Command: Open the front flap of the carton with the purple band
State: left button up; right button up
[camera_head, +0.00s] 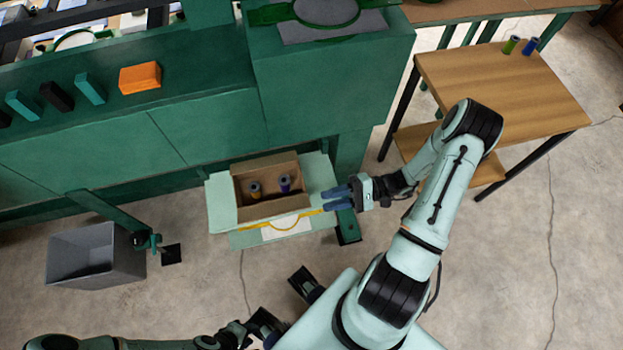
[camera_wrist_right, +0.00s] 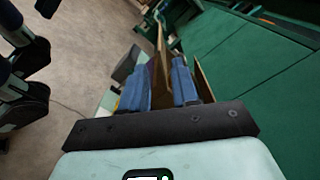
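Two spools stand inside, one yellowish (camera_head: 255,190) and one purple-blue (camera_head: 285,185). I cannot make out a purple band on the carton. My right gripper (camera_head: 338,198) has its blue fingers apart, pointing left at the carton's right side. In the right wrist view, brown carton board (camera_wrist_right: 160,45) shows beyond the gap between the fingers (camera_wrist_right: 160,85); contact cannot be told. My left gripper (camera_head: 268,332) is low at the bottom edge, mostly hidden.
A grey bin (camera_head: 95,258) stands on the floor at left. A wooden table (camera_head: 505,85) with two spools stands at the upper right. The green cabinet (camera_head: 200,130) rises behind the carton and carries an orange block (camera_head: 140,78).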

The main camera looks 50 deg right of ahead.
jog(key=v, duration=0.2)
jog(key=shift+s+d, duration=0.2)
jog(key=shift+d, duration=0.1)
dwell(0.3)
